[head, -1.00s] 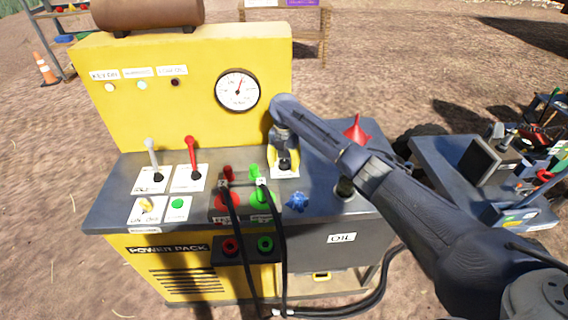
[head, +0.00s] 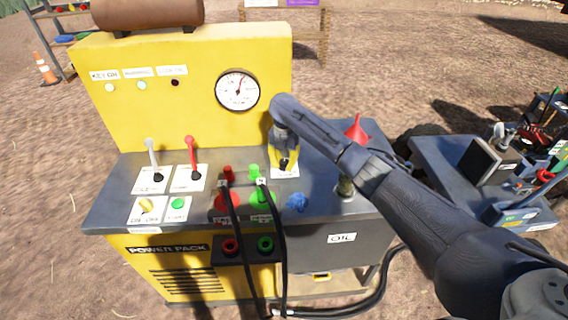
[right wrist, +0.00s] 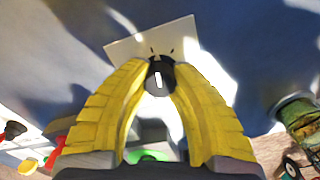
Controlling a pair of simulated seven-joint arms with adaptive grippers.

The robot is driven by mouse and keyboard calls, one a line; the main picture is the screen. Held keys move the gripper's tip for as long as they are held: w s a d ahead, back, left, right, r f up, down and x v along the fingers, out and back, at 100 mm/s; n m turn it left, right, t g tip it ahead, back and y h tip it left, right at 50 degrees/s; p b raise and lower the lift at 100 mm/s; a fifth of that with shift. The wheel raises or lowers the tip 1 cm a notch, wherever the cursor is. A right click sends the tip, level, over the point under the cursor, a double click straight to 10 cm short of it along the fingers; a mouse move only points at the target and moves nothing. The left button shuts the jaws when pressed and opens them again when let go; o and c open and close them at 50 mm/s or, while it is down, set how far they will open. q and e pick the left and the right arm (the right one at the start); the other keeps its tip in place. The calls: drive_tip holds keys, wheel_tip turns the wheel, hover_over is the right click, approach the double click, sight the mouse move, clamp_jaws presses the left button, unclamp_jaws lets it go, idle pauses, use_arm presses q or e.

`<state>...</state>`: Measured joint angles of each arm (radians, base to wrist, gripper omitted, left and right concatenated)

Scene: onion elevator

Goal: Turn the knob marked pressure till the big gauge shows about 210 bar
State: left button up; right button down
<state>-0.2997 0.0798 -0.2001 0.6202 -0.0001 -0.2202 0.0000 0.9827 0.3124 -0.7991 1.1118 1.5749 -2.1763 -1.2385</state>
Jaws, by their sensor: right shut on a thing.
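The big round gauge (head: 238,90) is on the yellow upright panel of the power pack; its needle points up and slightly right, and its numbers are too small to read. The pressure knob (right wrist: 160,73) is a dark round knob with a white line, on a white label plate (right wrist: 152,40). My right gripper (head: 284,165) reaches down over it from above. In the right wrist view its yellow fingers (right wrist: 160,80) are closed on both sides of the knob. The label's words are hidden or too small to read. My left gripper is not in view.
A grey lever (head: 152,158) and a red lever (head: 191,157) stand on the left of the deck. Black hoses (head: 279,235) run from the red and green couplings. A blue knob (head: 297,202) and a red funnel (head: 356,131) are nearby.

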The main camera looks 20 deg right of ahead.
sight(284, 161)
drive_tip(key=m, duration=0.9)
drive_tip(key=shift+a+m, duration=0.1)
drive_tip(key=shift+m, duration=0.3)
drive_tip(key=m, duration=0.5)
drive_tip(key=shift+w, duration=0.1)
drive_tip(key=shift+m, duration=2.8)
drive_tip(key=c, duration=1)
unclamp_jaws()
drive_tip(key=shift+w, duration=0.1)
drive_tip(key=shift+c, duration=0.2)
wheel_tip(284, 161, up, 12)
